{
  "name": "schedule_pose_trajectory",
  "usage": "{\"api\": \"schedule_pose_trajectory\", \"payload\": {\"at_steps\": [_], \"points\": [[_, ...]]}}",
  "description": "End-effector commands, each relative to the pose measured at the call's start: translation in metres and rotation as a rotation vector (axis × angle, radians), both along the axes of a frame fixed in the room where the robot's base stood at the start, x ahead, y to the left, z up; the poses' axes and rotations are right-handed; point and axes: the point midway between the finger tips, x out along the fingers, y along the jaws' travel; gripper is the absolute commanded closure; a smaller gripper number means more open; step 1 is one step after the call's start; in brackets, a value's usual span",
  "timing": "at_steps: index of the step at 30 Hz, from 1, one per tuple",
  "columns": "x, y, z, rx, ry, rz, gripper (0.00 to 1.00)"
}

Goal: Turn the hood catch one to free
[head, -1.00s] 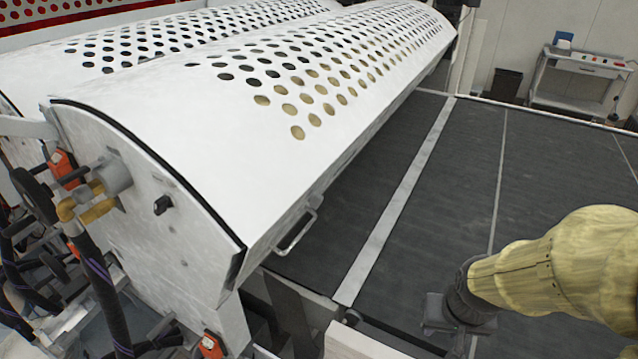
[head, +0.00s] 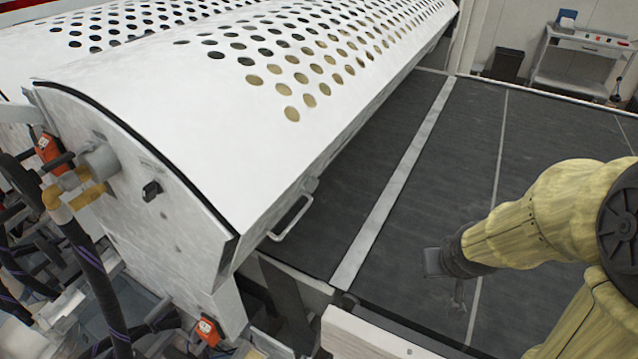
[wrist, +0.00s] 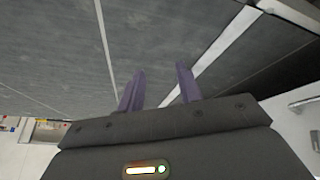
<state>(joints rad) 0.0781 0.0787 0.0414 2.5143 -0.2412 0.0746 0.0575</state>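The hood catch (head: 151,191) is a small black knob on the white end plate of the perforated hood (head: 210,135), at the left in the head view. Its exact setting is too small to read. My gripper (head: 458,292) is at the lower right in the head view, over the dark conveyor bed and well apart from the catch. In the wrist view my gripper's two purple fingers (wrist: 160,88) stand apart with nothing between them. The catch does not show clearly in the wrist view.
A handle (head: 291,218) sticks out from the hood's lower edge. Hoses and pipe fittings (head: 75,190) crowd the left of the end plate. A red-orange switch box (head: 207,328) sits low at the front. The dark bed (head: 420,190) is clear. A white cart (head: 583,60) stands far back.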

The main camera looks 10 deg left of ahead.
Motion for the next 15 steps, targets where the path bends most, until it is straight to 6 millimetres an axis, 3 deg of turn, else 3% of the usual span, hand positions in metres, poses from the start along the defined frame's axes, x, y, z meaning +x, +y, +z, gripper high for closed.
{"api": "schedule_pose_trajectory", "payload": {"at_steps": [3,7,12,15], "points": [[0.045,0.000,0.005,-0.012,-0.161,0.114,0.65],[0.085,0.014,0.015,0.021,-0.335,0.268,0.65],[0.115,0.045,0.030,0.140,-0.533,0.487,0.65],[0.120,0.065,0.040,0.248,-0.633,0.617,0.65]]}}
